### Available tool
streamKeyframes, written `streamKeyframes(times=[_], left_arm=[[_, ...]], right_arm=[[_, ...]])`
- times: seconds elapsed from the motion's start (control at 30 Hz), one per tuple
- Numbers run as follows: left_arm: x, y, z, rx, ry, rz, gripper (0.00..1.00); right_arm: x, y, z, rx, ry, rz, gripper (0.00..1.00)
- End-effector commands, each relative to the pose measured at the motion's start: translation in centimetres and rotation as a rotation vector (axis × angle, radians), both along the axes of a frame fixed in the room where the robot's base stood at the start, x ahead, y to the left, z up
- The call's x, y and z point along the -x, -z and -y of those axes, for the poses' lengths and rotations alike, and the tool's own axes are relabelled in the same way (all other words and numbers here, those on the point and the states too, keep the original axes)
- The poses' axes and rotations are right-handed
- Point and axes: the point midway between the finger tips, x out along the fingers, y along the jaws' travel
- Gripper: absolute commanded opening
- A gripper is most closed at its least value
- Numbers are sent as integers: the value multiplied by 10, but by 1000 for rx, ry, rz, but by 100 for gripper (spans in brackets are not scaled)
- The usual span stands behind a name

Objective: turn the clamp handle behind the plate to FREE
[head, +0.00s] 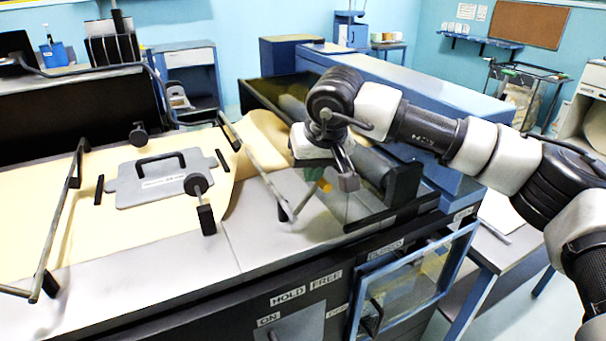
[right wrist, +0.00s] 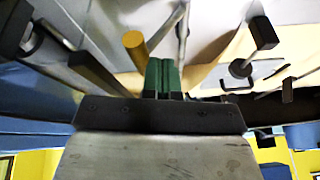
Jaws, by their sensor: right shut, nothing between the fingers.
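A yellow-tipped handle (head: 325,185) shows beside the clear plate, near the rollers in the head view. In the right wrist view the yellow cylinder (right wrist: 136,47) stands just left of my fingers. My right gripper (head: 312,174) is at this handle with its green fingertips close together and empty. In the right wrist view the right gripper (right wrist: 164,76) is shut, its green fingers side by side; I cannot tell whether they touch the yellow piece. The handle's base is hidden. HOLD (head: 288,297) and FREE (head: 325,280) labels are on the front panel. My left gripper is out of view.
Tan paper (head: 75,205) runs over the bench. A grey plate with a black handle (head: 161,164) and several dark clamps lie left. Bent metal bars (head: 268,180) stand close by the gripper. A blue-framed clear door (head: 412,280) is below right, under a CLOSED label.

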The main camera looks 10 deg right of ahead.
Motion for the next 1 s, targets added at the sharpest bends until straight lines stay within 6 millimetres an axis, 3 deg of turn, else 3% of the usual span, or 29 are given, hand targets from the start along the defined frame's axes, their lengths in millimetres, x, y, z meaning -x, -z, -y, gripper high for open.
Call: streamKeyframes(times=[0.73,1.0], left_arm=[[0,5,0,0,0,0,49],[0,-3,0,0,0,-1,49]], right_arm=[[-2,3,6,-66,-1,-23,0],[12,-19,-17,-67,-4,-20,0]])
